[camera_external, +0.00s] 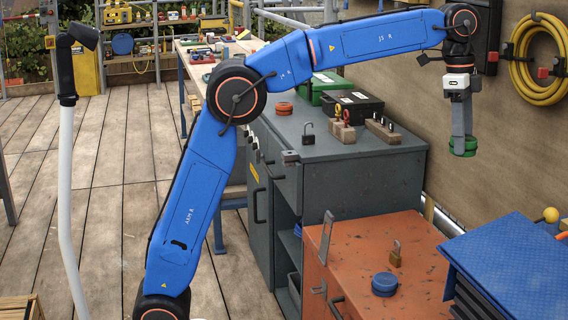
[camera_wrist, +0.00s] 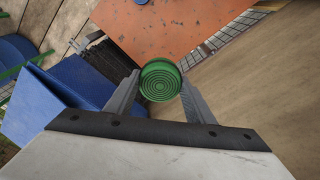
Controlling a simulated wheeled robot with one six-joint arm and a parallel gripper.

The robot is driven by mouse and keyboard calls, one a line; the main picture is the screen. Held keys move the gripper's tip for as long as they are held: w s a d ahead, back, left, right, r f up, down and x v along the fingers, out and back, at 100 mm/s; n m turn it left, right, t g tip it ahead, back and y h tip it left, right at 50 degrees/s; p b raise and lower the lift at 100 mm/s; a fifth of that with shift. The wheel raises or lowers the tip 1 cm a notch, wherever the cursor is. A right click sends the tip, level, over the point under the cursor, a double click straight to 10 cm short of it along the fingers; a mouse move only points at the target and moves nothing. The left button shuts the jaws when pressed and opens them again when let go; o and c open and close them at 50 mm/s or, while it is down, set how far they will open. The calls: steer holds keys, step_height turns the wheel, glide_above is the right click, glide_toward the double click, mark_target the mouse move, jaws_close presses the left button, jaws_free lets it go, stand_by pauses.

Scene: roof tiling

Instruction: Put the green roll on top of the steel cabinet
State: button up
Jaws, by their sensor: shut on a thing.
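The green roll (camera_external: 464,147) is a small ribbed disc, and it also shows in the wrist view (camera_wrist: 160,82). My gripper (camera_external: 462,132) points down and is shut on the green roll, with a finger on each side of it in the wrist view. It holds the roll in the air, to the right of the grey steel cabinet (camera_external: 345,184) and near the wall. The cabinet's dark top carries several things, and its front has handles and an open shelf. No support touches the roll from below.
On the grey cabinet stand a red roll (camera_external: 284,108), a padlock (camera_external: 308,133), wooden blocks (camera_external: 342,132), a black case (camera_external: 352,105) and a green case (camera_external: 318,86). An orange cabinet (camera_external: 347,243) in front bears a blue roll (camera_external: 384,284) and a brass padlock (camera_external: 396,255). Blue sheets (camera_external: 515,262) are stacked at right.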

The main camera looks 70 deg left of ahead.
steer(key=w+a+n+y, duration=0.1)
steer(key=a+n, duration=0.8)
steer(key=a, duration=2.8)
steer(key=s+a+n, duration=0.3)
steer(key=s+a, duration=0.3)
steer(key=a, duration=0.5)
steer(key=s+a+n+y, duration=0.1)
steer(key=s+a+n, duration=0.4)
steer(key=a, duration=0.6)
steer(key=s+a+n, duration=0.2)
steer(key=s+a, duration=0.5)
steer(key=a, duration=0.4)
steer(key=shift+w+a+f, duration=0.1)
steer(key=shift+w+f, duration=0.1)
steer(key=shift+f, duration=3.6)
steer(key=shift+w+a+f, duration=0.1)
steer(key=shift+w+f, duration=0.05)
steer(key=shift+f, duration=3.6)
steer(key=shift+f, duration=0.1)
steer(key=o, duration=1.1)
